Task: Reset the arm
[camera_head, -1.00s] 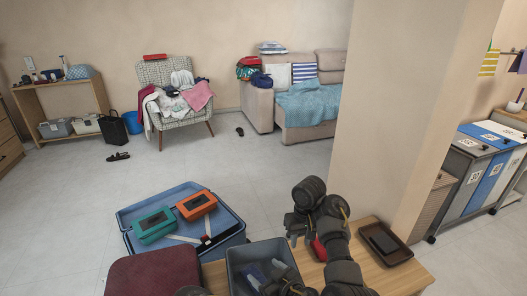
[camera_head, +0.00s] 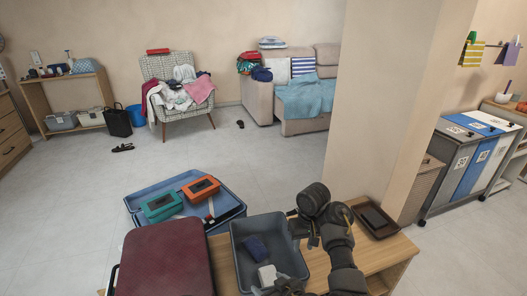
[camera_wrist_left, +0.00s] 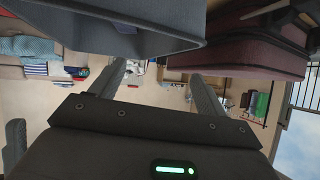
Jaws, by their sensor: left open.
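My left gripper (camera_wrist_left: 158,85) shows in the left wrist view with its two dark fingers apart and nothing between them. In that view the grey bin (camera_wrist_left: 110,35) is at upper left and the maroon suitcase (camera_wrist_left: 240,55) at upper right, both beyond the fingers. In the head view my dark right arm (camera_head: 338,245) rises from the bottom and bends at the right rim of the grey bin (camera_head: 235,262). Its jaws are too dark and small to read. The bin holds a blue cloth (camera_head: 255,246) and a white item (camera_head: 268,275).
The maroon suitcase (camera_head: 165,262) stands left of the bin. An open blue suitcase (camera_head: 232,205) behind holds a teal box (camera_head: 161,207) and an orange box (camera_head: 201,190). A brown tray (camera_head: 377,220) lies on the wooden table (camera_head: 395,250) at right, beside a pillar (camera_head: 385,110).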

